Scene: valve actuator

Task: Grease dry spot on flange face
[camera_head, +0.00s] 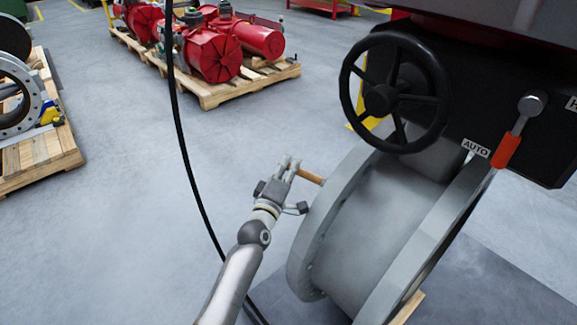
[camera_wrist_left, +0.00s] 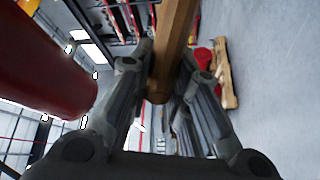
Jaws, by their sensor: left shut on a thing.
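The big grey flange (camera_head: 318,225) of the valve body stands right of centre in the head view. It shows from its rim side, and its front face is turned away, so the dry spot is hidden. My left gripper (camera_head: 287,168) is just left of the flange's upper rim. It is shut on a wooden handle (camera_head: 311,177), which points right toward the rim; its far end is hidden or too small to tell. In the left wrist view the handle (camera_wrist_left: 174,50) sits between both fingers. No grease is visible. My right gripper is not in view.
A black handwheel (camera_head: 394,93) and a red-gripped lever (camera_head: 507,150) sit above the valve body. A black cable (camera_head: 183,140) hangs left of my arm. Pallets with red actuators (camera_head: 212,55) and a flanged part (camera_head: 22,105) stand behind. The floor between is clear.

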